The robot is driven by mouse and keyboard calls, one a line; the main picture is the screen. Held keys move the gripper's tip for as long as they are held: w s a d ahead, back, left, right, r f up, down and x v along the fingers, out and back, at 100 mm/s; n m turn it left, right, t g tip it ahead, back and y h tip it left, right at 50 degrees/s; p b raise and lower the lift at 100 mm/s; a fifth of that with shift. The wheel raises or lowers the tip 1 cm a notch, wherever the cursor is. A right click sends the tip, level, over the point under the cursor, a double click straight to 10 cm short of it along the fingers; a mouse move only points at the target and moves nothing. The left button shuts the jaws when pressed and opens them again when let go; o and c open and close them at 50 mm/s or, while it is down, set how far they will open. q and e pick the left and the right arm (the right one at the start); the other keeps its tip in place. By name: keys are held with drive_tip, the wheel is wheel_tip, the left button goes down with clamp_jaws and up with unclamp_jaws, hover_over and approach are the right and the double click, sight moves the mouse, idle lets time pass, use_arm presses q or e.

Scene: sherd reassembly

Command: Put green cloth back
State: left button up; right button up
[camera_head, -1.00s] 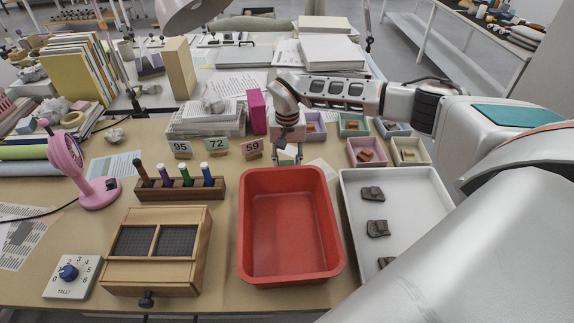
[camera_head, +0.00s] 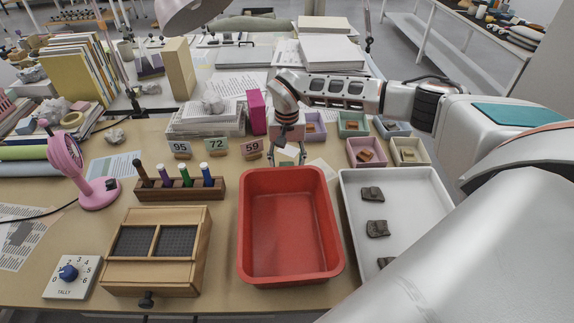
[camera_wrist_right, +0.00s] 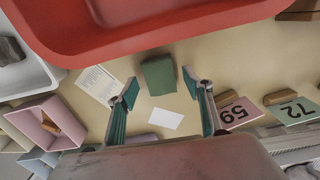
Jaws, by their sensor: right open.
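The green cloth (camera_wrist_right: 158,75) shows in the right wrist view as a small, folded, block-like green piece on the tan table. It lies close to the red tray's (camera_wrist_right: 160,38) outer wall. My right gripper (camera_wrist_right: 166,92) is open and empty, its two fingertips on either side of the cloth in that view and apart from it. In the head view my right gripper (camera_head: 288,156) points down just behind the red tray (camera_head: 290,225). I cannot make out the cloth there. My left gripper is not in view.
A white card (camera_wrist_right: 166,118) lies beside the cloth. Number stands (camera_head: 217,145) are left of the gripper and small coloured bins (camera_head: 366,152) are right. A white tray (camera_head: 410,225) with dark sherds (camera_head: 377,229) is at the right. A marker rack (camera_head: 180,188) stands left of the red tray.

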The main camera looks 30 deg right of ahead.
wheel_tip(320, 180, up, 11)
drive_tip(key=shift+p, duration=0.45)
idle(0.4)
